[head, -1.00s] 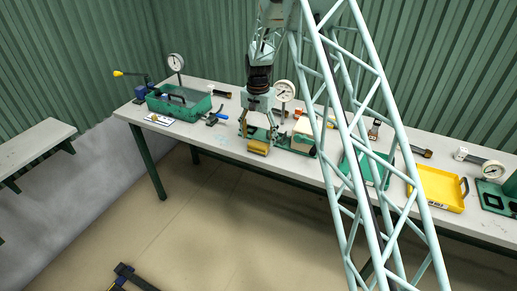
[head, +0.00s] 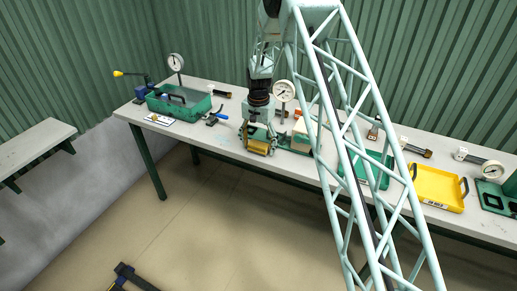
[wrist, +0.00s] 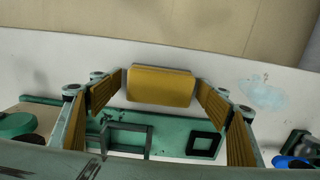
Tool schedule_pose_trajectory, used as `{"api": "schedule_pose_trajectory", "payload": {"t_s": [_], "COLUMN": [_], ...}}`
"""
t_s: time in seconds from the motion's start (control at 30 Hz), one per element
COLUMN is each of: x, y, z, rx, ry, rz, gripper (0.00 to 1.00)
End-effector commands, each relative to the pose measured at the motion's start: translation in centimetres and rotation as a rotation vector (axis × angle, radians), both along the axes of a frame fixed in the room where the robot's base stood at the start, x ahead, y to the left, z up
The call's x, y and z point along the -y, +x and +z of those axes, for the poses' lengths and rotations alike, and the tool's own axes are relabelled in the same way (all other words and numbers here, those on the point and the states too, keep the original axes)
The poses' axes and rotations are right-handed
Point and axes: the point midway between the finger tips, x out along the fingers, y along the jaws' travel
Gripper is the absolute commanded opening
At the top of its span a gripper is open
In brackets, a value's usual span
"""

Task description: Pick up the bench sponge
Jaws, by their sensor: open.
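The bench sponge is a yellow block with rounded corners. In the wrist view the sponge (wrist: 160,86) lies at the upper middle, near the bench's front edge. In the head view the sponge (head: 257,147) shows at the front edge, partly hidden by my gripper. My gripper (wrist: 161,92) is open, with its yellow ribbed pads at the left and right ends of the sponge. I cannot tell whether the pads touch it. In the head view my gripper (head: 259,137) is down at bench height around the sponge.
A dial gauge (head: 284,91) stands behind my gripper. A blue-handled tool (head: 216,118) and a green tray (head: 181,115) are to the left. A yellow tray (head: 438,187) is far right. Floor is beyond the front edge.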

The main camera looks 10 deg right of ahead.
Motion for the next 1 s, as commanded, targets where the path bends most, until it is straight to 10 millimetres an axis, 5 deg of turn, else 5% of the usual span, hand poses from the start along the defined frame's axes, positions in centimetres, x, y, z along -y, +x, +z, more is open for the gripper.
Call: {"api": "schedule_pose_trajectory", "payload": {"t_s": [0.3, 0.6, 1.0], "x": [0.00, 0.00, 0.00], "y": [0.00, 0.00, 0.01], "z": [0.01, 0.00, 0.25], "rx": [0.000, 0.000, 0.000], "ry": [0.000, 0.000, 0.000], "rz": [0.000, 0.000, 0.000], "gripper": [0.69, 0.44, 0.44]}}
